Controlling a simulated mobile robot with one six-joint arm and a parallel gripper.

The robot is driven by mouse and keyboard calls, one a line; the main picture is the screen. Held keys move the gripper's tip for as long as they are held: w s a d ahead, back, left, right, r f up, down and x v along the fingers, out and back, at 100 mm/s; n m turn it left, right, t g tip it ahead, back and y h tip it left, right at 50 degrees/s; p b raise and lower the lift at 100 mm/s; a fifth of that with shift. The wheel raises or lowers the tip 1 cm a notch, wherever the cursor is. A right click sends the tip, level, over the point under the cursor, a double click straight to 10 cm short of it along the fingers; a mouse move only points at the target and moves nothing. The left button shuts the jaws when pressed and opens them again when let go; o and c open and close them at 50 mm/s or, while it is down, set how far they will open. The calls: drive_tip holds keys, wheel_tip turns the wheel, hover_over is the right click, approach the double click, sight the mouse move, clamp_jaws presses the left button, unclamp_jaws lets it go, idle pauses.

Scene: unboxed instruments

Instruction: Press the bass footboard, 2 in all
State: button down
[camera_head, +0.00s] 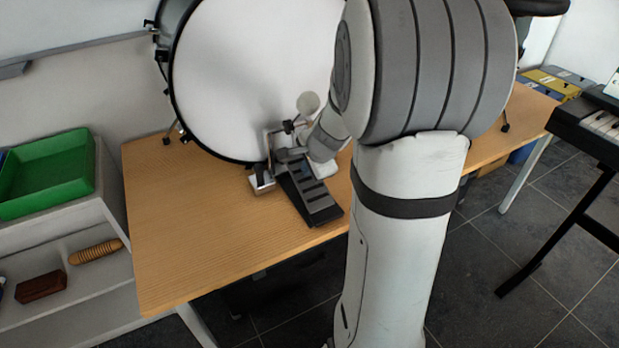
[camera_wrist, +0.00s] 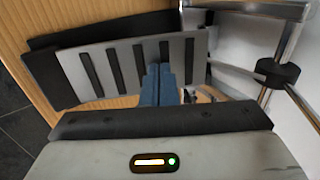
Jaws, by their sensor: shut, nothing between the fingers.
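The bass footboard (camera_head: 312,190) is a grey plate with dark ribs, on the wooden table in front of the white bass drum (camera_head: 250,75). In the wrist view the footboard (camera_wrist: 110,70) lies across the upper left, ribs crossing it. My gripper (camera_wrist: 158,72) is shut and empty, its bluish fingertips over the end of the footboard nearer the drum. I cannot tell whether the tips touch it. In the head view my arm hides most of my gripper. The round pale beater (camera_head: 308,103) stands upright near the drum head.
The wooden table (camera_head: 190,220) is bare to the left of the pedal. A shelf with a green tray (camera_head: 48,172), a brown block (camera_head: 41,287) and a ribbed wooden piece (camera_head: 95,252) stands at left. A keyboard (camera_head: 592,122) on a stand is at right.

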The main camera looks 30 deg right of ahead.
sight(307, 177)
wheel_tip(307, 177, down, 3)
drive_tip(key=shift+f+b, duration=0.1)
drive_tip(key=shift+b, duration=1.05)
drive_tip(key=shift+r+p, duration=1.95)
drive_tip(key=shift+r, duration=0.2)
drive_tip(key=p+v, duration=0.4)
drive_tip(key=v, duration=0.3)
